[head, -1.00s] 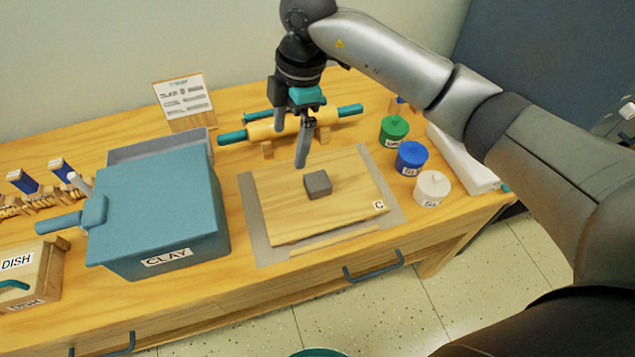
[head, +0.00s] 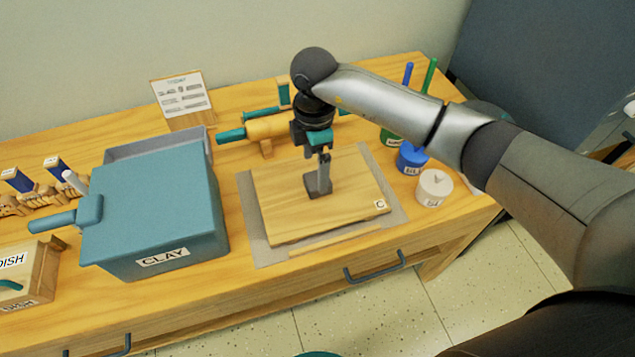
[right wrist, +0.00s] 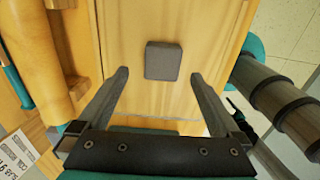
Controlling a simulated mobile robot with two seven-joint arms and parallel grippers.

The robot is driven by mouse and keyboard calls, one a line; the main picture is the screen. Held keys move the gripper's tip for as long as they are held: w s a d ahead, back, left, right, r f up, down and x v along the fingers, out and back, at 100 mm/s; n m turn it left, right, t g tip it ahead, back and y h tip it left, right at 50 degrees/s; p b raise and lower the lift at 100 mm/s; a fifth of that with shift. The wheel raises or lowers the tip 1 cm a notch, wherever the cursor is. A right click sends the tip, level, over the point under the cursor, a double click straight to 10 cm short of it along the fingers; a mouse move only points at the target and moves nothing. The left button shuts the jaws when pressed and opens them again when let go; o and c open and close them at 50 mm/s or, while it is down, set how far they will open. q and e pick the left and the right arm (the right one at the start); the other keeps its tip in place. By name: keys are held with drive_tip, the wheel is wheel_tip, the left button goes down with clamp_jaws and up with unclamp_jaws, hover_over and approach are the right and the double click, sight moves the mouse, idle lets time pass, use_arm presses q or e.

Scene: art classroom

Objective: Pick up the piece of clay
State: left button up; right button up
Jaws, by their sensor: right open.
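The piece of clay (head: 313,190) is a small dark grey block on the wooden board (head: 280,215), which lies on a grey mat (head: 250,232). It also shows in the right wrist view (right wrist: 163,60), slightly beyond the fingertips and between their lines. My right gripper (head: 322,186) is over the board at the clay and partly hides it in the head view. In the right wrist view its fingers (right wrist: 158,75) are apart with nothing between them. I cannot tell their exact height over the board. My left gripper is not in view.
A blue clay bin (head: 160,215) stands left of the board. A rolling pin (head: 265,128) lies behind it. A white jar (head: 433,188) and a blue jar (head: 411,160) stand to the right. A sign (head: 181,95) stands at the back.

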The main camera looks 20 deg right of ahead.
sight(310, 179)
drive_tip(key=f, duration=0.4)
drive_tip(key=shift+s+d+b, duration=0.15)
drive_tip(key=shift+d+b, duration=0.1)
drive_tip(key=shift+b, duration=0.05)
clamp_jaws()
idle(0.5)
